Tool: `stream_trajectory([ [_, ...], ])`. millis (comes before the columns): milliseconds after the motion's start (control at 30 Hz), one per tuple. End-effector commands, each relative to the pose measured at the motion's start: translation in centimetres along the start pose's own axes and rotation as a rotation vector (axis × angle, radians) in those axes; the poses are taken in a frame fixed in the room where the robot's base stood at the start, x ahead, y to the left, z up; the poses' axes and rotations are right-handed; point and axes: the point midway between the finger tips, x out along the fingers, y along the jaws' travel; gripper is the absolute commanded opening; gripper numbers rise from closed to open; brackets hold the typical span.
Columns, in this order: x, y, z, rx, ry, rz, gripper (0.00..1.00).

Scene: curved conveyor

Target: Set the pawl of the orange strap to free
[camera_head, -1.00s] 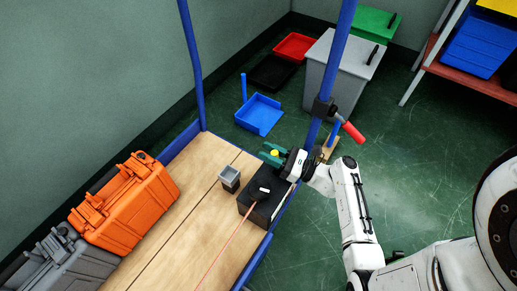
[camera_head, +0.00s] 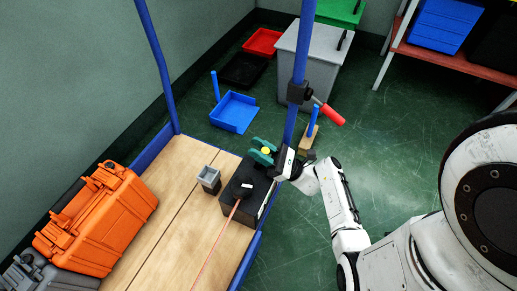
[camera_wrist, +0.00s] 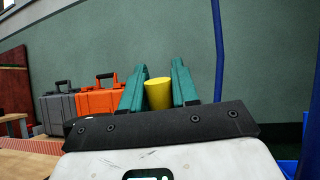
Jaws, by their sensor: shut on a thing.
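My gripper (camera_head: 263,152) has green fingers, shut on a yellow cylinder (camera_head: 266,150). In the wrist view, the yellow cylinder (camera_wrist: 158,94) sits between the two fingers (camera_wrist: 157,80). The gripper is just beyond the far end of a black box (camera_head: 232,208) on the wooden deck. A thin orange-pink strap (camera_head: 214,252) runs from a small black fitting (camera_head: 241,189) with a white piece, on top of the box, toward the bottom of the view. A pawl is too small to make out, and its setting cannot be told.
A grey open cup (camera_head: 208,178) stands left of the box. An orange case (camera_head: 95,222) and a grey case (camera_head: 40,275) lie at the deck's left. A blue tray (camera_head: 234,112) lies on the floor behind.

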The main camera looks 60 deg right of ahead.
Motion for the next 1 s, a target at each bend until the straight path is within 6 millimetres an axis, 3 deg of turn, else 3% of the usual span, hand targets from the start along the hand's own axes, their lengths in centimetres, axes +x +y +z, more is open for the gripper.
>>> stream_trajectory([
  [200, -0.1, 0.0, -0.1, 0.002, 0.004, -0.001, 0.00],
  [233, -0.1, 0.0, -0.1, 0.002, 0.004, -0.001, 0.32],
  [433, 0.0, 0.0, -0.1, 0.002, 0.003, -0.001, 0.51],
  [767, 0.4, 0.0, 0.5, 0.001, 0.002, 0.001, 0.51],
  [1000, 2.1, 0.2, 4.1, 0.001, 0.004, -0.002, 0.51],
])
